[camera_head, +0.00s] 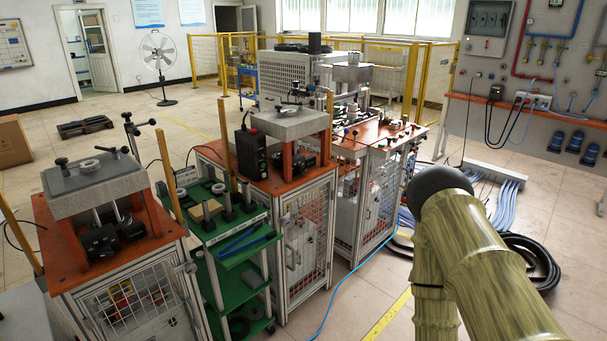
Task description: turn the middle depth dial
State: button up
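No depth dial can be made out for certain at this distance. Three stations with orange tops stand in a row: a left one (62,247), a middle one (268,187) and a far one (361,150). The left and middle stations each carry a grey raised block with small dark fittings on it; the middle block (290,123) is partly cluttered by these fittings. A black box (251,153) stands on the middle station. My arm shows at the lower right, apart from the stations in the picture. My gripper is not in view.
A green shelf cart (227,232) stands between the left and middle stations. Black hose coils (532,262) and blue cables (507,192) lie on the floor at right. A wall panel (535,125) stands behind them. Yellow fencing (434,82) and a fan (159,55) stand farther back.

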aim_at(300, 169)
jog(key=z, duration=0.7)
jog(key=k, duration=0.2)
jog(key=u, duration=1.35)
jog(key=i, duration=1.35)
jog(key=z, duration=0.4)
